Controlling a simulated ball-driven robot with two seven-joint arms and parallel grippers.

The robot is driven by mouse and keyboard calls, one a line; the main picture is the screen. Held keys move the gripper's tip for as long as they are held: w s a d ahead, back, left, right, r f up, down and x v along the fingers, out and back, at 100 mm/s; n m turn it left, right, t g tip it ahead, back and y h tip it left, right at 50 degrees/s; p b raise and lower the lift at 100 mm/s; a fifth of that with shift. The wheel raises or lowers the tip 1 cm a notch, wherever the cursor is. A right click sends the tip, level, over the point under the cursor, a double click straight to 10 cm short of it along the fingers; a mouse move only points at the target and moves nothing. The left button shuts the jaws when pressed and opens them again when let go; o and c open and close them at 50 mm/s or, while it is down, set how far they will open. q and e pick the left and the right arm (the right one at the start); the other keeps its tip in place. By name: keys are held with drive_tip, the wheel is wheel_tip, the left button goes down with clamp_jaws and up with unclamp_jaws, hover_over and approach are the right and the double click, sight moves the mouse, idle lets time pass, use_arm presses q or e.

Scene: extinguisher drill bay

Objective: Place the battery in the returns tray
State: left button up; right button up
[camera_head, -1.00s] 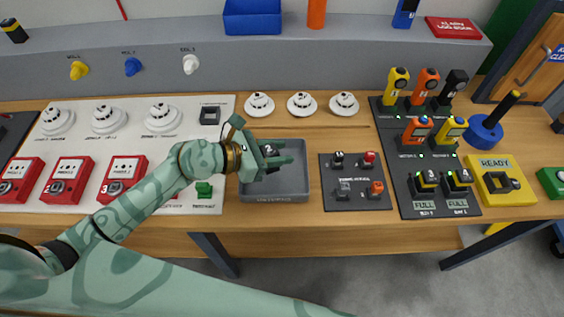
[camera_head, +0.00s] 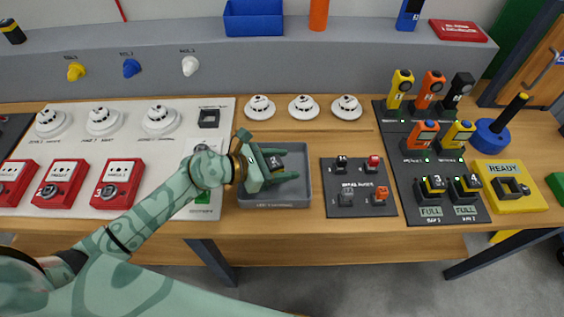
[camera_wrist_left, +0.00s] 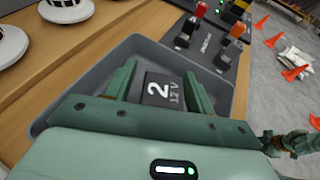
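The battery (camera_head: 276,163) is a dark block marked 2. It also shows in the left wrist view (camera_wrist_left: 163,90), where the label reads 2 and 12 V. It is inside the grey returns tray (camera_head: 301,196), whose rim also shows in the left wrist view (camera_wrist_left: 60,103). My left gripper (camera_head: 284,164) reaches into the tray from the left. Its two fingers (camera_wrist_left: 160,84) stand apart on either side of the battery, with a gap visible on at least one side. What lies under the battery is hidden. Part of my right gripper (camera_wrist_left: 275,142) seems to show small in the left wrist view.
A dark plate with small switches (camera_head: 359,188) sits just right of the tray. White detectors (camera_head: 303,107) stand behind it. Red call points (camera_head: 118,184) are at left, and a charger rack (camera_head: 430,170) and yellow unit (camera_head: 508,187) at right.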

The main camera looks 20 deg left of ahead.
use_arm(q)
drive_tip(key=shift+r, duration=0.2)
drive_tip(key=v, duration=1.2)
drive_tip(key=shift+p, duration=0.4)
